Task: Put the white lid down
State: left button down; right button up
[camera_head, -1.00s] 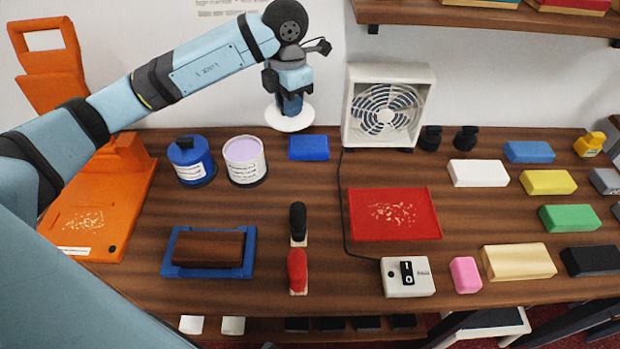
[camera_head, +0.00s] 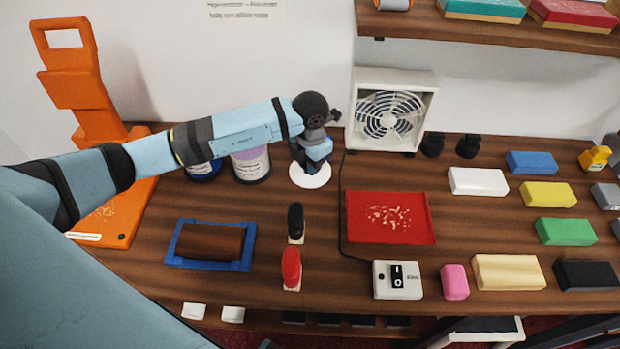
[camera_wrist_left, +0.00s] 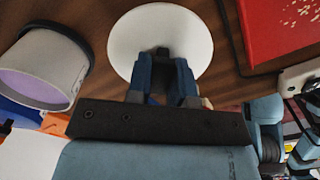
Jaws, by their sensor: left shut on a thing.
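The white lid (camera_head: 311,180) is a round disc low over the wooden counter, between the open paint can and the red tray. My left gripper (camera_head: 312,166) is above it, pointing down, and is shut on its middle. In the left wrist view the lid (camera_wrist_left: 140,35) shows as a flat white disc, with the fingers of my left gripper (camera_wrist_left: 163,62) closed at its centre. I cannot tell whether the lid touches the counter. The open can (camera_head: 252,166) holds lilac paint and is partly hidden by my arm. My right gripper is not in view.
The red tray (camera_head: 352,218) with pale chips lies right of the lid. A white fan (camera_head: 430,110) stands behind. Black and red handled tools, a blue-framed block (camera_head: 250,262) and a switch box (camera_head: 397,291) are nearer the front edge. A blue-lidded can (camera_head: 205,173) stands at left.

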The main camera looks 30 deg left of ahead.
aim_at(310, 179)
pick_arm(q)
notch_tip(310, 179, down, 2)
jog(key=shift+f, duration=0.1)
notch_tip(310, 179, down, 4)
jog(key=shift+r, duration=0.1)
jog(key=shift+f, duration=0.35)
jog(key=shift+f, duration=0.2)
jog(key=c, duration=1)
grip_release()
jog(key=shift+r, duration=0.1)
